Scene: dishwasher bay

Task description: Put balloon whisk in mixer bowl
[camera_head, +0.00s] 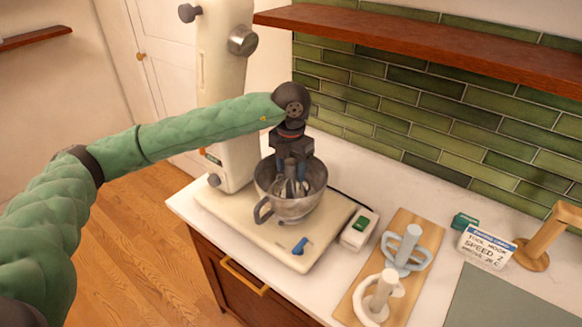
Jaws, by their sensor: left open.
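The metal mixer bowl (298,209), with a handle at its front left, sits on the cream base of the stand mixer (224,200). The mixer's head is raised. The balloon whisk (291,189) shows as wires inside the bowl, just below my left gripper. Its upper part is hidden by the gripper. My left gripper (292,174) points down over the bowl, with its jaws open and its fingers at about rim height. Whether the fingers touch the whisk cannot be told. My right gripper is not in view.
A wooden board (419,222) holds two other attachments. A sign card (486,246) and wooden stand (534,254) are at right. A shelf (440,42) hangs above.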

